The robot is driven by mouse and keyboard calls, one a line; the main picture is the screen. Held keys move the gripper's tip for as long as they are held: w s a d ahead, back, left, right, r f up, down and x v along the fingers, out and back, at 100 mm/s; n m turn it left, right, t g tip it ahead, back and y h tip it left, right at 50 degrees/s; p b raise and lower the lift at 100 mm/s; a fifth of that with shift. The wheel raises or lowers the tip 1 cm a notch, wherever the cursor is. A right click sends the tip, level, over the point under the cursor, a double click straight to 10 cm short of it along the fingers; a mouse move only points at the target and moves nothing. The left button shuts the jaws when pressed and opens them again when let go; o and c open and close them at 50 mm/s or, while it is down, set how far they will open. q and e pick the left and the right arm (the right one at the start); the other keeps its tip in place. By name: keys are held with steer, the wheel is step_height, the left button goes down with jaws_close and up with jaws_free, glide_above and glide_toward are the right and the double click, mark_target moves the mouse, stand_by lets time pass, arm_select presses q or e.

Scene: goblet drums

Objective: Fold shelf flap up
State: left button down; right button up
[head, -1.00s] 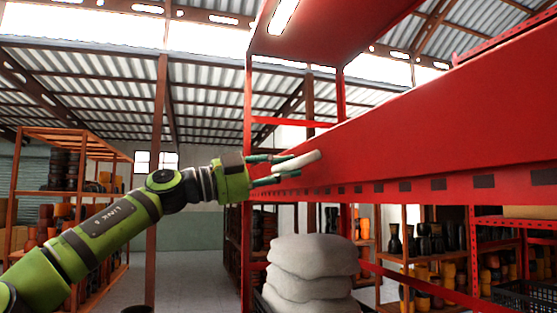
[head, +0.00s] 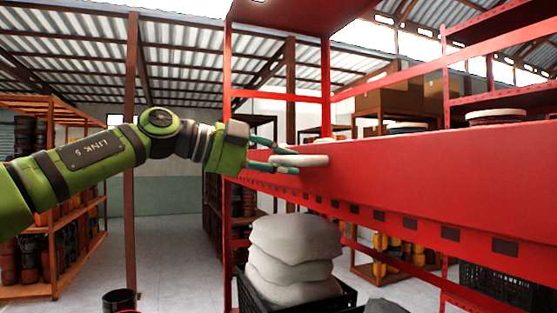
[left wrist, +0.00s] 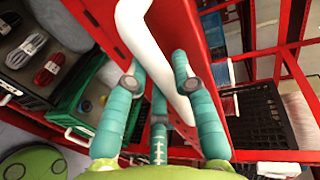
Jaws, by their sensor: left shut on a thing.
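The shelf flap (head: 430,190) is a long red panel along the front of the red shelf, with a row of dark slots on its lower edge. A white bar handle (head: 312,160) sits at its left end. My left gripper (head: 280,161) is shut on this handle, its teal fingers around it. In the left wrist view the white handle (left wrist: 148,45) runs between the fingers of my left gripper (left wrist: 158,80), beside the red flap (left wrist: 185,22). The handle's far end is partly hidden by the right finger. My right gripper is not in view.
Stacked pale sacks (head: 293,250) stand in a black crate below the flap. Round pale-topped things (head: 495,116) and boxes (head: 408,92) show above and behind it. The wrist view shows a green crate (left wrist: 85,115) and a black crate (left wrist: 262,118). Open floor lies left of the shelf.

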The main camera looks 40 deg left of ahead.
arm_select(q)
steer(key=shift+r, duration=0.15)
steer(key=c, duration=1)
jaws_free()
steer(key=shift+d, duration=0.1)
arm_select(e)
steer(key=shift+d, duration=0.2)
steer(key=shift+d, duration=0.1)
arm_select(q)
steer(key=v, duration=1.2)
